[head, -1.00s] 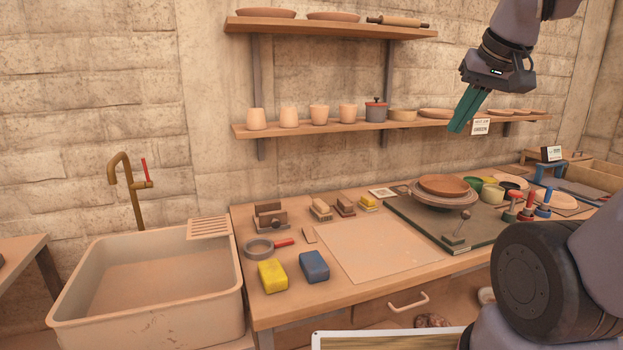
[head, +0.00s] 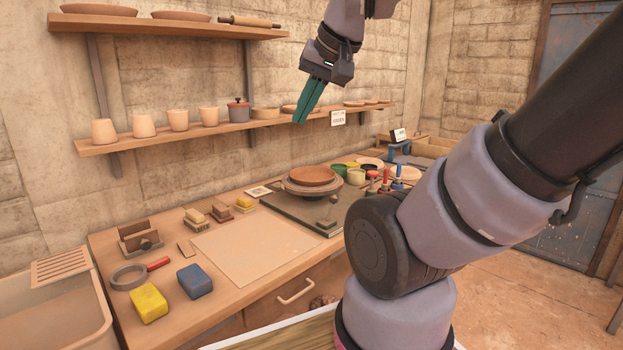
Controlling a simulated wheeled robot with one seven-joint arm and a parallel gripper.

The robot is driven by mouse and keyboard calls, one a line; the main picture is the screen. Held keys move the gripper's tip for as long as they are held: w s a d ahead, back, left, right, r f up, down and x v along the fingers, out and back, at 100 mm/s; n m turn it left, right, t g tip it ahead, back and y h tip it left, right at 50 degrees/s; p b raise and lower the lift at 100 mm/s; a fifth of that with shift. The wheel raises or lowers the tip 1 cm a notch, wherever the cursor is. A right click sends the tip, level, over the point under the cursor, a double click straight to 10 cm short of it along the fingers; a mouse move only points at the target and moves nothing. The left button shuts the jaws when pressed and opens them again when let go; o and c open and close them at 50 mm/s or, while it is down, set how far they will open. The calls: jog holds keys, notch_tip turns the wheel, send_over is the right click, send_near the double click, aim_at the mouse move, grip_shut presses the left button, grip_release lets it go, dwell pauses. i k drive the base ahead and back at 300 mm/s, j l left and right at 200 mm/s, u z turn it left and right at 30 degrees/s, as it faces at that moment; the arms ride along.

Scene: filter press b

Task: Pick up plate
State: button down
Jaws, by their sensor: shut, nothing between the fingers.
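A brown clay plate (head: 312,176) sits on a round wheel head (head: 312,188) on a dark green board at the back of the workbench. More flat plates lie on the shelves: one on the lower shelf (head: 300,108), partly behind my gripper, and two on the upper shelf (head: 181,16). My gripper (head: 300,119) has green fingers, shut and empty. It points down in front of the lower shelf, above and apart from the plate on the wheel.
Tools with coloured handles (head: 385,180) and small pots (head: 340,170) stand right of the wheel. A yellow sponge (head: 148,303), a blue sponge (head: 194,281) and a bare pale board (head: 255,247) lie on the bench's left half. A sink (head: 50,310) is at the left.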

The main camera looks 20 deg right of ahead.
aim_at(306, 177)
jog(key=i+l, duration=0.3)
jog(key=i+l+z, duration=0.1)
jog(key=i+l, duration=0.25)
jog(key=l, duration=0.2)
